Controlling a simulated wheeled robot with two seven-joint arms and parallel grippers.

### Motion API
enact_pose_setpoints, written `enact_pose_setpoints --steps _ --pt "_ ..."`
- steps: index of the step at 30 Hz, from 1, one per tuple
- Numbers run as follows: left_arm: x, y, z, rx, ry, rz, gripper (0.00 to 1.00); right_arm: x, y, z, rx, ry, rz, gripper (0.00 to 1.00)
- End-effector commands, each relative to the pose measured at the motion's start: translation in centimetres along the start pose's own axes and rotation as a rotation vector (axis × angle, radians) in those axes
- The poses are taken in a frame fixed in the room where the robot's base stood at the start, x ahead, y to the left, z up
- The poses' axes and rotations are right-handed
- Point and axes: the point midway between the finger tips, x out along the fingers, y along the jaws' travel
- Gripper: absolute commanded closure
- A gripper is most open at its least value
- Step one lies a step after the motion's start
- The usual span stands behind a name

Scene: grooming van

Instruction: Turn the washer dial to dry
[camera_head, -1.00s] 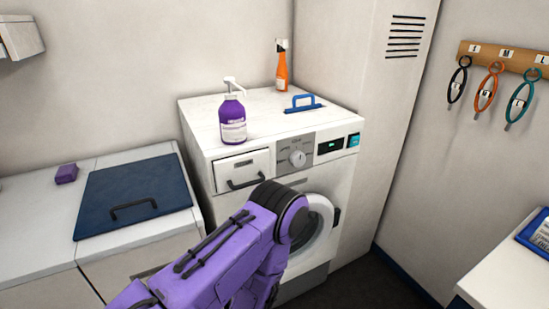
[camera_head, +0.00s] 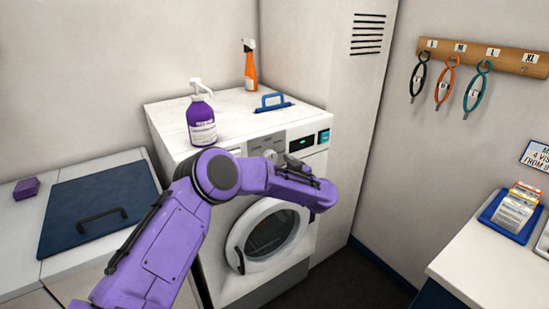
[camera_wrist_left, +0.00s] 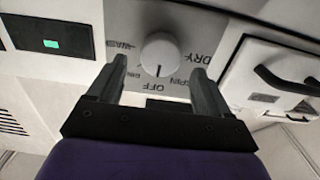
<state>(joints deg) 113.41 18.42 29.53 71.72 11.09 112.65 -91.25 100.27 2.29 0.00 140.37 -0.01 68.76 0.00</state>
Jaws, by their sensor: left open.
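The washer (camera_head: 170,125) is white with a round door. Its pale dial (camera_head: 270,155) is on the front panel and shows large in the left wrist view (camera_wrist_left: 160,52). There the labels appear upside down, and the dial's dark mark points at OFF. In the head view this gripper (camera_head: 287,162) is partly hidden by my arm.
The detergent drawer (camera_wrist_left: 275,75) is beside the dial. A tall cabinet (camera_head: 365,100) stands right of the washer. A counter (camera_head: 470,250) is at lower right.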

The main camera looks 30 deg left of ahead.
Motion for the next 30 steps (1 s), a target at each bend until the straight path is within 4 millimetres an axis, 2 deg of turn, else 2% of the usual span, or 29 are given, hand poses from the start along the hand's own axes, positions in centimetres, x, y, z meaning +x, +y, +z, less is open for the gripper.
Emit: enact_pose_setpoints --steps 3,6,14,19,20,30 --pt "1.8 0.0 -0.1 -0.001 -0.002 -0.002 0.21 -0.6 0.1 -0.2 0.000 0.000 0.000 0.57" --pt "2.6 0.0 0.0 0.001 0.000 0.002 0.21 -0.7 0.1 -0.3 0.000 0.000 0.000 0.57" --pt "2.8 0.0 0.1 0.001 0.001 0.002 0.21 -0.6 0.1 -0.2 0.000 0.000 0.000 0.57" --pt "2.8 0.0 0.1 0.001 0.001 0.002 0.73 -0.6 0.1 -0.3 0.000 0.000 0.000 0.57" --pt "2.8 0.0 0.1 0.001 0.001 0.002 0.75 -0.6 0.1 -0.3 0.000 0.000 0.000 0.57" --pt "2.7 0.0 0.2 -0.042 0.001 0.003 0.75 -0.2 0.0 -0.1 0.000 0.000 0.000 0.57"
